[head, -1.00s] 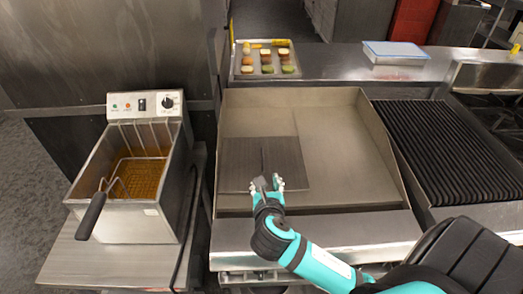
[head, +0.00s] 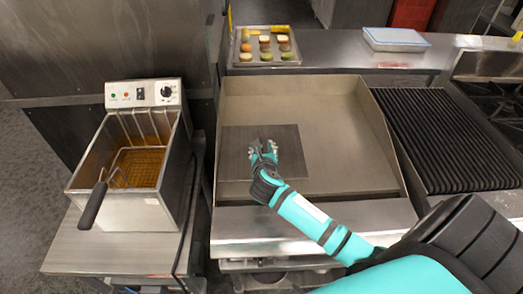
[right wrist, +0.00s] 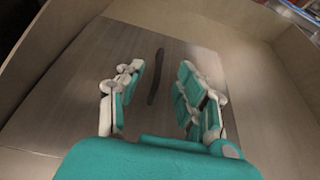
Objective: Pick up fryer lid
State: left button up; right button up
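The fryer lid (head: 237,160) is a flat dark square plate lying on the griddle surface. In the right wrist view the lid (right wrist: 80,95) shows a dark, narrow handle (right wrist: 155,77) standing out along its middle. My right gripper (head: 262,146) is over the lid. In the right wrist view its fingers (right wrist: 162,75) are open, with the handle between and beyond the tips. I see no contact with the handle. In the head view the gripper hides most of the handle. My left gripper is not in view.
A deep fryer (head: 128,210) with a wire basket (head: 138,168) stands at left, its black basket handle (head: 92,206) pointing forward. Raised walls edge the griddle (head: 335,150). A ribbed grill (head: 440,140) is at right. A food tray (head: 240,58) and a blue-and-white container (head: 395,38) stand behind.

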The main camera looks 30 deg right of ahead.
jog(key=x, duration=0.3)
jog(key=shift+w+d+f, duration=0.15)
jog(key=shift+w+f, duration=0.1)
jog(key=shift+f, duration=0.05)
jog(key=shift+w+d+f, duration=0.2)
jog(key=shift+w+d, duration=0.05)
jog(key=shift+w, duration=0.1)
grip_shut()
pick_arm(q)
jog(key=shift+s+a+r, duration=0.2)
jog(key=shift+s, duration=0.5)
pick_arm(e)
jog(key=shift+r, duration=0.1)
